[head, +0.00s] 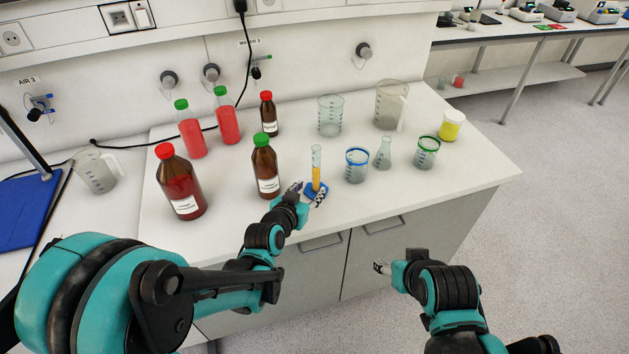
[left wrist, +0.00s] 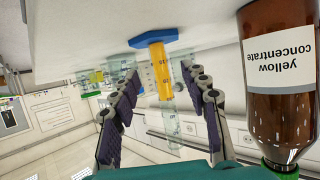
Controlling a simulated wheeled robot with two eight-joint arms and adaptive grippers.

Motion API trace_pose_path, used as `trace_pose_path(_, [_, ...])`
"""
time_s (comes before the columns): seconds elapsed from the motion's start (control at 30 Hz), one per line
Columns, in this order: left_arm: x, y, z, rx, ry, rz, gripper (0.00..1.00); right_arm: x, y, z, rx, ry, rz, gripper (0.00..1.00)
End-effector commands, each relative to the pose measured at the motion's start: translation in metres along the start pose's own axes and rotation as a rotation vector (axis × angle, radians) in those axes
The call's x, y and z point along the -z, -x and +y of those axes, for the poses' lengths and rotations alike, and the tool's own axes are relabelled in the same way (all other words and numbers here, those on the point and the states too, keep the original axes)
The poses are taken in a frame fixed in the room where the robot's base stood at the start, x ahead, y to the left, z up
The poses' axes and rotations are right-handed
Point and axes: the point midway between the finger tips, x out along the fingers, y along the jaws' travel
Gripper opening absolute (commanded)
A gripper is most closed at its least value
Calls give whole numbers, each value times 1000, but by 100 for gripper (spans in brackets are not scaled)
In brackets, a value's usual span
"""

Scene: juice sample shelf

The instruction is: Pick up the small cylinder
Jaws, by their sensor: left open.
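The small cylinder (head: 316,172) is a clear, narrow graduated tube with orange-yellow liquid and a blue foot, upright near the counter's front edge. My left gripper (head: 307,193) is open low beside it, with its fingertips close to the blue foot. In the left wrist view, which is upside down, the cylinder (left wrist: 160,70) appears between the two spread fingers of the gripper (left wrist: 159,74), with gaps on both sides. I cannot tell how deep it sits between them. My right gripper (head: 383,267) hangs in front of the cabinet, away from the counter top; its jaw opening is unclear.
A brown bottle (head: 265,168) labelled "yellow concentrate" (left wrist: 281,60) stands close left of the cylinder. A blue-rimmed beaker (head: 356,166) and a flask (head: 383,154) stand to its right. Red bottles (head: 181,184) are farther left. Bare counter (head: 440,185) lies at the front right.

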Motion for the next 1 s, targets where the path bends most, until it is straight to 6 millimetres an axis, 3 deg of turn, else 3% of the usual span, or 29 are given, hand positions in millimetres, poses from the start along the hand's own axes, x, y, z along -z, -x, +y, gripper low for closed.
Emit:
trace_pose_path(0.43, [-1, -57, 0, 0, 0, -1, 45, -14, -20, 0, 0, 0, 0, 59])
trace_pose_path(0.67, [1, -61, 0, 0, 0, -1, 45, -14, -19, 0, 0, 0, 0, 59])
trace_pose_path(0.7, [1, -61, 0, 0, 0, -1, 43, -14, -19, 0, 0, 0, 0, 59])
trace_pose_path(0.87, [1, -61, 0, 0, 0, -1, 0, -14, -19, 0, 0, 0, 0, 59])
trace_pose_path(1.0, [1, -61, 0, 0, 0, -1, 0, -14, -19, 0, 0, 0, 0, 59])
